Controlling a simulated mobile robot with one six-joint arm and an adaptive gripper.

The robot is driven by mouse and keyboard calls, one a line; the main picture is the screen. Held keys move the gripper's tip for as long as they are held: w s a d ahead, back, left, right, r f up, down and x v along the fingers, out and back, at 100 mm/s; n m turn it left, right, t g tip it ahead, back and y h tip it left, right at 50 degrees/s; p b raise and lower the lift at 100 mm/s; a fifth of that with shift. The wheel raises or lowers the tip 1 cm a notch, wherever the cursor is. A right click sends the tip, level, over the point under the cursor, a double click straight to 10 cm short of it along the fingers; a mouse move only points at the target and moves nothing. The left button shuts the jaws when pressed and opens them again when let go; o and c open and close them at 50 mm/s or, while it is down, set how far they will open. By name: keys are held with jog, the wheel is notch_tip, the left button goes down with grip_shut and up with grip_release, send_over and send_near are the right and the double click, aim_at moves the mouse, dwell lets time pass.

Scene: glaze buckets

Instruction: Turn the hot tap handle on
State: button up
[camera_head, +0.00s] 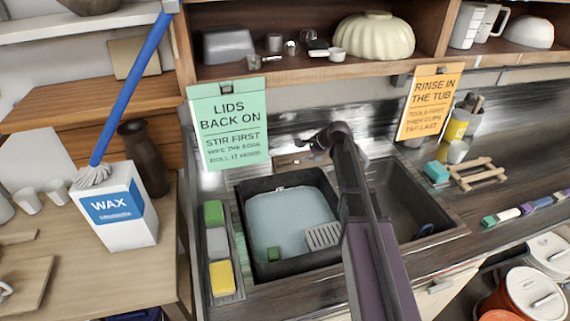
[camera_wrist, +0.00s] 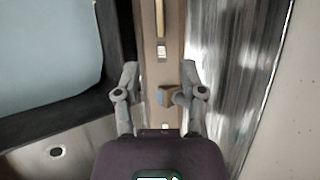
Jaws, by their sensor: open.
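The tap fitting (camera_head: 292,160) is a brownish strip behind the sink, partly hidden by my arm in the head view. In the wrist view the strip (camera_wrist: 172,65) runs upright through the middle, with a pale spout-like bar at the top. No handle with a clear red mark shows, so I cannot tell which is the hot one. My gripper (camera_wrist: 160,76) is open, its fingers on either side of the strip; contact cannot be told. In the head view it is over the tap (camera_head: 322,140).
The left basin (camera_head: 262,262) holds pale blue water, a grey slotted thing and a green block. The right basin (camera_head: 425,205) lies beyond my arm. A green sign (camera_head: 228,125) and an orange sign (camera_head: 430,102) hang from the shelf (camera_head: 290,72) above. Sponges (camera_head: 221,278) stand left.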

aim_at(286, 162)
jog(key=shift+b+x, duration=2.95)
jog(key=shift+x, duration=1)
jog(key=shift+b+x, duration=2.1)
jog(key=shift+x, duration=0.8)
jog(key=shift+d, duration=0.1)
grip_shut()
